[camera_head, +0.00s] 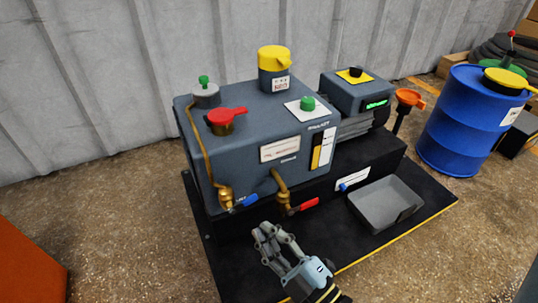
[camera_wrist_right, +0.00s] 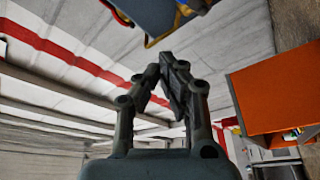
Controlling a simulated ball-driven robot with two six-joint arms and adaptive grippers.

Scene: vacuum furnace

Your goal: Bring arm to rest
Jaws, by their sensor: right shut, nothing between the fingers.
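My right gripper (camera_head: 268,235) is in the lower middle of the head view, in front of the furnace unit and above its black base. Its fingers are closed together with nothing between them. It also shows in the right wrist view (camera_wrist_right: 165,70), pointing toward the white wall and ceiling beams. The dark grey furnace unit (camera_head: 240,160) has a red-handled valve (camera_head: 303,206) and a blue-handled valve (camera_head: 243,203) on its front. The gripper appears apart from both valves. My left gripper is in neither view.
A grey tray (camera_head: 385,204) lies on the black base to the gripper's right. An orange box (camera_head: 25,265) is at the lower left. The floor between the box and the base is clear.

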